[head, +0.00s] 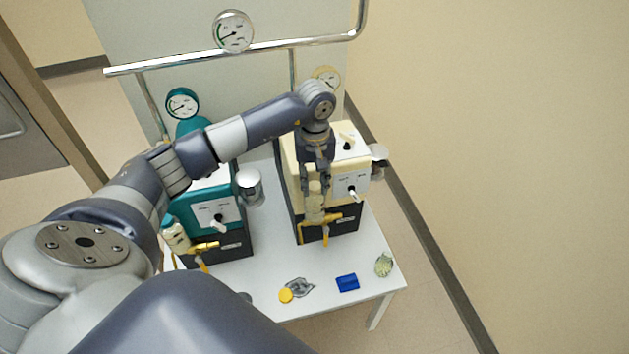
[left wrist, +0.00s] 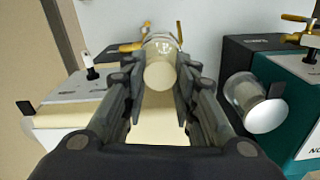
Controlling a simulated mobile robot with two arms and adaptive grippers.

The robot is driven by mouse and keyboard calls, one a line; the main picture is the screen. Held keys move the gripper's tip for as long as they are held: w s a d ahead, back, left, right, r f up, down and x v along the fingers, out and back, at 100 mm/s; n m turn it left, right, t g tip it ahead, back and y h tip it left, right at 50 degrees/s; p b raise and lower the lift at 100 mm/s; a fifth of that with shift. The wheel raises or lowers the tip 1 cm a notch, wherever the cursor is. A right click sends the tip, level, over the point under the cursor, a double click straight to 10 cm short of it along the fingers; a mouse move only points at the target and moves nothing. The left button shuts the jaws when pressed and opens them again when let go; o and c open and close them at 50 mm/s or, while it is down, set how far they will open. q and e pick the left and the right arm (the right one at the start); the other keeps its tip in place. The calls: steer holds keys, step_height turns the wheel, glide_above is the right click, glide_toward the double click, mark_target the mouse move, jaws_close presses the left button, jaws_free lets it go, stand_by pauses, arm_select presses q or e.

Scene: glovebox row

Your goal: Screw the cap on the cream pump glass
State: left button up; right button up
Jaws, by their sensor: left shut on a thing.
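The cream pump (head: 352,138) stands on the white table's right side, with a black base and a brass-coloured valve (head: 325,218). Its small clear glass (head: 314,203) is upright at the pump's front and also shows in the left wrist view (left wrist: 163,40). My left gripper (head: 315,183) is above this glass, pointing down, with its fingers shut on a round cream cap (left wrist: 160,75). The cap is in line with the top of the glass; I cannot tell whether its thread has engaged. The fingers hide much of the cap in the head view. My right gripper is not in view.
A teal pump (head: 213,210) with its own glass (head: 176,238) stands to the left. A yellow round piece (head: 285,295), a crumpled grey piece (head: 299,287), a blue block (head: 347,283) and a green lump (head: 384,264) lie along the front of the table (head: 325,307).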

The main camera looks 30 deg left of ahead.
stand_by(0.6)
arm_select(q)
steer(key=shift+f+b, duration=0.4)
steer(key=shift+b, duration=0.3)
stand_by(0.9)
jaws_close()
steer(key=m+b, duration=0.6)
steer(key=m, duration=0.2)
steer(key=shift+f, duration=0.1)
steer(key=shift+s+m+b, duration=0.1)
steer(key=shift+m+b, duration=0.3)
steer(key=shift+m, duration=0.6)
steer(key=shift+r, duration=0.25)
steer(key=shift+o, duration=1.8)
jaws_free()
steer(key=shift+r, duration=0.1)
